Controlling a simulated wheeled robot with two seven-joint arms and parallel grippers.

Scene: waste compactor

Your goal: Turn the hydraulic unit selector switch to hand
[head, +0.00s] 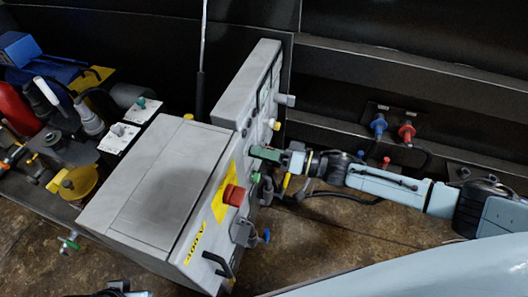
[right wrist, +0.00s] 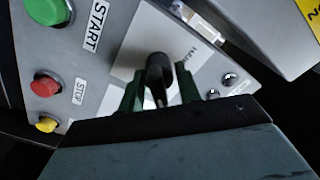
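The black selector switch (right wrist: 158,72) stands on a light label plate (right wrist: 128,66) of the grey control panel in the right wrist view. Its lever points roughly up in that picture. Small lettering on the plate is hard to read. My right gripper (right wrist: 160,90) has its green fingers on either side of the switch, with narrow gaps seeming to show. In the head view my right gripper (head: 268,156) reaches from the right to the side of the panel box and hides the switch. Only a dark piece of my left arm shows at the bottom left edge; its fingers are not clear.
Beside the switch are a green START button (right wrist: 48,10), a red STOP button (right wrist: 45,85) and a yellow button (right wrist: 47,124). A large red button (head: 234,195) sticks out of the grey cabinet (head: 165,185) near my gripper. Cables hang below it.

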